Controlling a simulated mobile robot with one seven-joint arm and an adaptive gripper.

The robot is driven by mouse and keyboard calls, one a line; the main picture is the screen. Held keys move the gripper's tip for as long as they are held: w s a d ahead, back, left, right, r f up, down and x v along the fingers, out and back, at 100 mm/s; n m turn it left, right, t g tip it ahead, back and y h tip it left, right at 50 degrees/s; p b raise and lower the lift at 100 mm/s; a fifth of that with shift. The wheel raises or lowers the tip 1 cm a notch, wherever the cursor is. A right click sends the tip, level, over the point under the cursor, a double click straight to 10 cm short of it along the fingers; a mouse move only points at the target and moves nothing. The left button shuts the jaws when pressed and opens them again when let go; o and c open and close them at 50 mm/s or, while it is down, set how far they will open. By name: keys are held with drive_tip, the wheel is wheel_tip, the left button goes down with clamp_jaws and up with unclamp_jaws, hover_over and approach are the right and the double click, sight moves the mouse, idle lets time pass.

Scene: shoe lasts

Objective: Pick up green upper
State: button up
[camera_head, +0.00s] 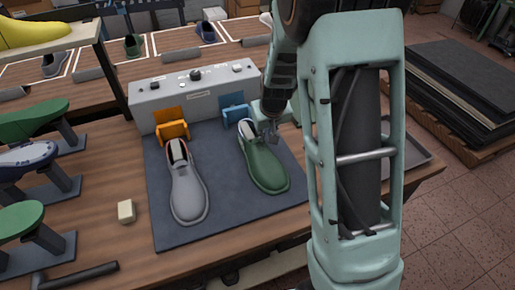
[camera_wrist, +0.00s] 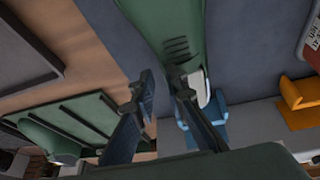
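The green upper (camera_head: 266,170) is a green shoe lying on the dark mat (camera_head: 222,221), to the right of a grey one in the head view. In the wrist view the green upper (camera_wrist: 168,18) is at the top, with its light-lined opening partly hidden by a finger. My gripper (camera_head: 268,132) is at its heel end, on the right side. In the wrist view my gripper (camera_wrist: 164,84) has its fingers apart, one overlapping the upper's opening and the other beside it. Nothing is clearly held between them. I cannot tell whether a finger touches the upper.
The grey shoe (camera_head: 187,190) lies on the mat's left. Orange (camera_head: 171,125) and blue (camera_head: 235,108) holders stand behind the shoes, before a grey control box (camera_head: 196,90). A small cream block (camera_head: 126,211) and green lasts (camera_head: 29,121) are left. A dark tray (camera_head: 412,150) is right.

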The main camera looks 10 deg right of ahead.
drive_tip(key=shift+p+x, duration=0.5)
drive_tip(key=shift+x, duration=2.6)
drive_tip(key=shift+a, duration=0.1)
drive_tip(key=shift+c, duration=0.7)
clamp_jaws()
drive_tip(key=shift+r, duration=0.1)
